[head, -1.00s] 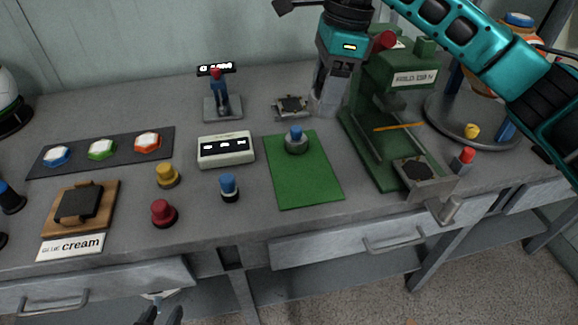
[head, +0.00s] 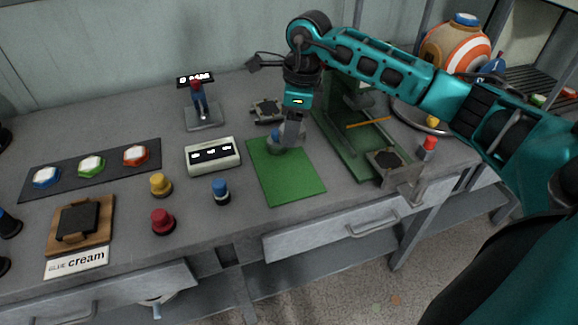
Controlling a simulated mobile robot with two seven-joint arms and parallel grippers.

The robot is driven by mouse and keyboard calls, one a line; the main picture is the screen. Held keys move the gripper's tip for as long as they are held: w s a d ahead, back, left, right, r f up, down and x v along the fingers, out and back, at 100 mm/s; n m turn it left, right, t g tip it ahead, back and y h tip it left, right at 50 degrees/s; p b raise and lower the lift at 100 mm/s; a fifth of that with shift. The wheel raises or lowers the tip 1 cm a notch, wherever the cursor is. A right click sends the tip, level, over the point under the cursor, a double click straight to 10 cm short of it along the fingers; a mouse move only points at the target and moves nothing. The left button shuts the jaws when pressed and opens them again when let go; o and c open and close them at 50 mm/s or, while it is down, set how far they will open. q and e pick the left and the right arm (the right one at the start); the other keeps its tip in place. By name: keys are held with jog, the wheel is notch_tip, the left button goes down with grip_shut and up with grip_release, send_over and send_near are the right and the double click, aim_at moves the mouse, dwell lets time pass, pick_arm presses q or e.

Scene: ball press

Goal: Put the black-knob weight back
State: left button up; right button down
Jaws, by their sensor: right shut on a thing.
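My right gripper (head: 293,135) comes down from above at the top right part of the green mat (head: 290,185). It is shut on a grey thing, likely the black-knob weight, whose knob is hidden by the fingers. A blue-knob weight (head: 275,134) with a grey body stands on the mat, close against the gripper's left side. I cannot tell whether the two touch, or whether the held thing rests on the mat.
The green press (head: 350,140) stands right of the mat. A white display box (head: 212,156) is to the left. Blue (head: 221,190), yellow (head: 160,184) and red (head: 162,221) knobbed pieces stand at the front left. The mat's front part is clear.

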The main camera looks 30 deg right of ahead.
aim_at(288, 178)
notch_tip(288, 178, down, 12)
jog(key=shift+r, duration=0.1)
dwell(0.4)
jog(key=shift+f, duration=0.2)
jog(key=shift+c, duration=1.4)
grip_release()
jog(key=shift+a+r, duration=0.1)
jog(key=r, duration=0.4)
jog(key=d+r, duration=0.1)
jog(key=r, duration=0.3)
jog(key=s+r, duration=0.1)
jog(key=r, duration=0.3)
jog(key=shift+d, duration=0.25)
